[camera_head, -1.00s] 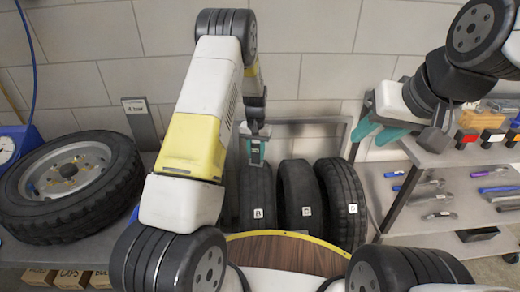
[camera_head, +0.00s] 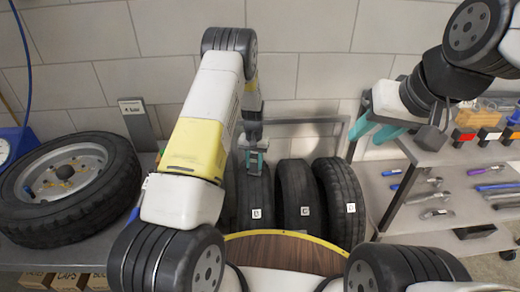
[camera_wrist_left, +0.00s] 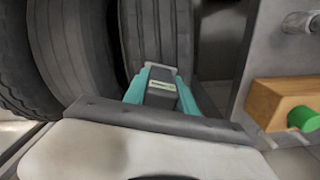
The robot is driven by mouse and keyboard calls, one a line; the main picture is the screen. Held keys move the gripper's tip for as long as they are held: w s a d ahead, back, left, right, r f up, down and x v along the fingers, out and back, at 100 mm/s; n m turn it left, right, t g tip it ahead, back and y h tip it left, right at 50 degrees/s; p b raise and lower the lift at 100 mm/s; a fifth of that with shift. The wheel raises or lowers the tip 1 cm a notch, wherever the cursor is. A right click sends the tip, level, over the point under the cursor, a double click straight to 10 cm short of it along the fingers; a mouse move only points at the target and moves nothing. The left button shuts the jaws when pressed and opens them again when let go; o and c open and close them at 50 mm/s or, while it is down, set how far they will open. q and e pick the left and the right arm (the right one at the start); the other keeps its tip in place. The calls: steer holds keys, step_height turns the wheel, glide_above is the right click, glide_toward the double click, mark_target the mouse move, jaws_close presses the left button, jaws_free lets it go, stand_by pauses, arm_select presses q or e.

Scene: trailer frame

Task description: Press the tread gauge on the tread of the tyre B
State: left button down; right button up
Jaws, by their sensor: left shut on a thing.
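Three black tyres stand upright in a row in the head view. The leftmost, tyre B (camera_head: 255,191), carries a small white label that is hard to read; the others are tyre C (camera_head: 297,185) and tyre D (camera_head: 340,190). My left gripper (camera_head: 254,161) is over the top of tyre B, shut on the tread gauge. In the left wrist view the dark grey tread gauge (camera_wrist_left: 161,90) sits between the teal fingers, its far end against or just before a tyre's tread (camera_wrist_left: 157,35). I cannot tell whether they touch. My right gripper (camera_head: 377,131) is open and empty, right of the tyres.
A tyre on a rim (camera_head: 65,182) lies on the bench at left, beside a sign (camera_head: 135,112). A metal frame (camera_head: 315,122) stands behind the tyres. Shelves (camera_head: 440,195) with tools are at right. A wooden block (camera_wrist_left: 278,100) with a green part shows in the left wrist view.

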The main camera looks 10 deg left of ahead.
mark_target(254, 156)
arm_select(q)
steer(key=shift+f, duration=0.7)
stand_by(2.2)
steer(key=shift+r, duration=0.1)
steer(key=shift+r, duration=3)
